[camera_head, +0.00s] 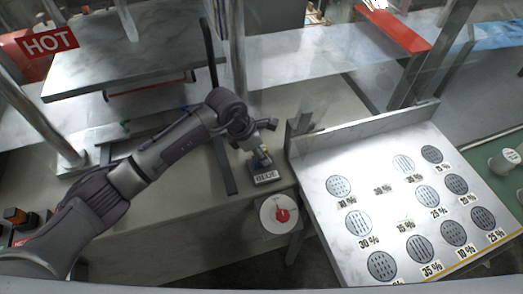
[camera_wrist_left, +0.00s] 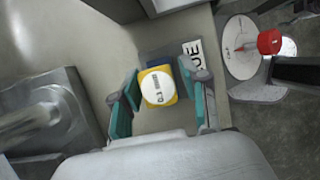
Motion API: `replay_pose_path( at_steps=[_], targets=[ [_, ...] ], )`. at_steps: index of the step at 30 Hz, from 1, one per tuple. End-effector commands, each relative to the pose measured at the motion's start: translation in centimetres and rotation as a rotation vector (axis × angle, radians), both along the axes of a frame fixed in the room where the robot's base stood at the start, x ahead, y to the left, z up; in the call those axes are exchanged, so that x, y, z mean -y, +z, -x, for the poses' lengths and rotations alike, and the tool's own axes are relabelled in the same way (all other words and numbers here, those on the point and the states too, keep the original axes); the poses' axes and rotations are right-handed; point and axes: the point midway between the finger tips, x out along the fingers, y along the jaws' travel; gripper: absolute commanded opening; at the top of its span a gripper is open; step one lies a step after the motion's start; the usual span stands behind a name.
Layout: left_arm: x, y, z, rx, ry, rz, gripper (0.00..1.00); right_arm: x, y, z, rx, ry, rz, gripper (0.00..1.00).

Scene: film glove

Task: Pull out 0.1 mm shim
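The 0.1 mm shim shows in the left wrist view as a yellow block with a round white label (camera_wrist_left: 158,88) reading "0.1". It sits at a dark holder (camera_head: 266,177) with a white "BLUE" label, on the grey counter. In the head view, the yellow shim (camera_head: 262,158) is small and partly covered by my gripper. My left gripper (camera_wrist_left: 161,82) is open, with its teal-padded fingers on either side of the shim and a small gap at each side. In the head view, the left gripper (camera_head: 262,147) is just above the holder. My right gripper is not in view.
A round white plate with a red-capped item (camera_head: 282,215) stands close to the holder. To the right is a white panel (camera_head: 320,215) with several perforated discs. A red "HOT" sign (camera_head: 48,42) hangs at upper left.

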Motion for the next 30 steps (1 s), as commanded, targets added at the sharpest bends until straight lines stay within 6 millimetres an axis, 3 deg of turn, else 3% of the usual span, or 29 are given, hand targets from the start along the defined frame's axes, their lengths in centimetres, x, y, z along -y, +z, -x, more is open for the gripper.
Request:
replay_pose_path(
  at_steps=[14,30],
  targets=[
    [-0.3,0.7,0.0,0.002,0.001,0.001,0.57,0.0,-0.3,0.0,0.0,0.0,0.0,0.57],
    [-3.8,9.5,1.1,0.004,0.001,0.0,0.57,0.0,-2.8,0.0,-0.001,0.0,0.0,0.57]
  ],
)
